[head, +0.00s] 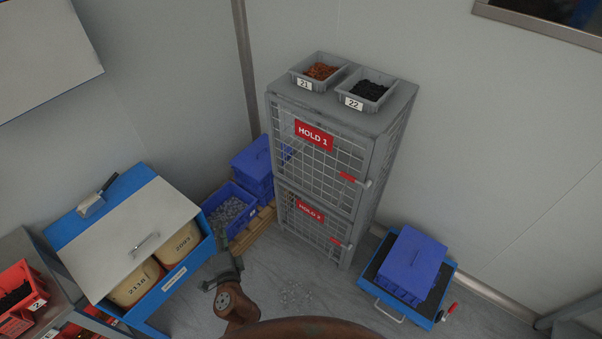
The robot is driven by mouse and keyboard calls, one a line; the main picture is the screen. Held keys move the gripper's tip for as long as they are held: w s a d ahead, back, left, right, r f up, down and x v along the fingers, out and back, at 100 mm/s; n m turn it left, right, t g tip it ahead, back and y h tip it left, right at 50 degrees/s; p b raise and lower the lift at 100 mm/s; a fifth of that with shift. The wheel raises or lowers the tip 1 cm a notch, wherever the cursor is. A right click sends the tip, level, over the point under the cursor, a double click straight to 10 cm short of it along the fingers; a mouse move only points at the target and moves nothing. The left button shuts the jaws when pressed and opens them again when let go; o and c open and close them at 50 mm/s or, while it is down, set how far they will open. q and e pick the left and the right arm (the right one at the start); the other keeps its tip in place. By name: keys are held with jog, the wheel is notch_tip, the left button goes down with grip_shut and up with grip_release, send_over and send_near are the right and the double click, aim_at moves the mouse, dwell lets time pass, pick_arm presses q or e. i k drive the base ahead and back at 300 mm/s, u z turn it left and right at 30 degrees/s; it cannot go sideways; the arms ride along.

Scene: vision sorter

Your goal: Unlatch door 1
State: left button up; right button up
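Door 1 is the upper mesh door (330,165) of a grey cage cabinet, with a red "HOLD 1" sign (314,135). Its red-handled latch (350,177) sits at the door's right edge, with a pale end at the cabinet's side. The door looks closed. My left gripper (230,268) is low in front of the cabinet, to the left of and well below the latch, and apart from it. It is dark and small, and its finger opening is unclear. My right gripper is not in view.
The lower mesh door (310,218) has its own red latch (336,241). Grey bins (318,72) (366,90) stand on the cabinet top. Blue crates (230,208) are at its left, and a blue cart (405,275) with a blue box is at its right. A blue cabinet (130,235) stands left.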

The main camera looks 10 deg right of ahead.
aim_at(349, 177)
jog(key=u, duration=1.2)
jog(key=i, duration=1.75)
jog(key=z, duration=3.8)
